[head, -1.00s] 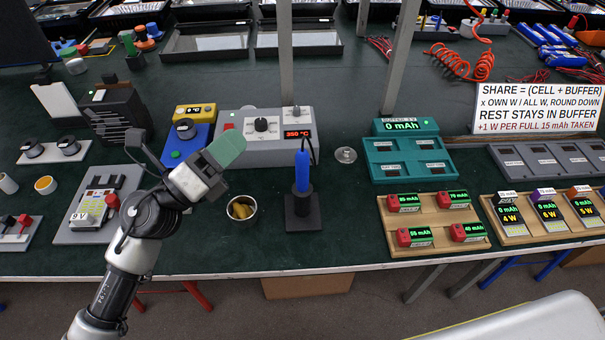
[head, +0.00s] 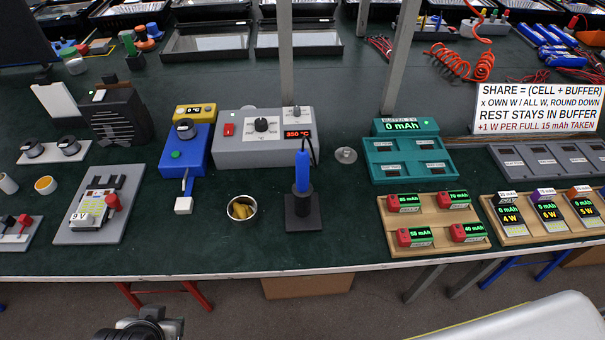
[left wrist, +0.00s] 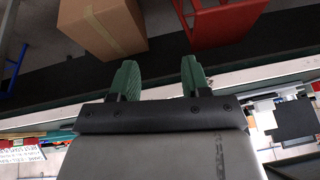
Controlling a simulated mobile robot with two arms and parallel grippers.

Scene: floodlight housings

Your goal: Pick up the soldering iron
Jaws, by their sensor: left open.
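The soldering iron (head: 302,172) has a blue handle and stands upright in its dark stand (head: 304,216) on the bench in the head view. A black cord runs from its top to the grey soldering station (head: 262,138) behind it, whose display reads 350 °C. My left gripper (left wrist: 158,75) shows in the left wrist view with its two green fingers apart and nothing between them. In the head view only part of my left arm shows at the bottom edge, below the bench front. The iron is not seen in the left wrist view. My right gripper is not in view.
A small cup with a yellowish filling (head: 241,209) stands just left of the stand. A wooden tray of cells (head: 443,246) and a teal buffer unit (head: 400,155) lie to the right. A cardboard box (left wrist: 103,25) sits on the floor. Two grey posts rise behind the station.

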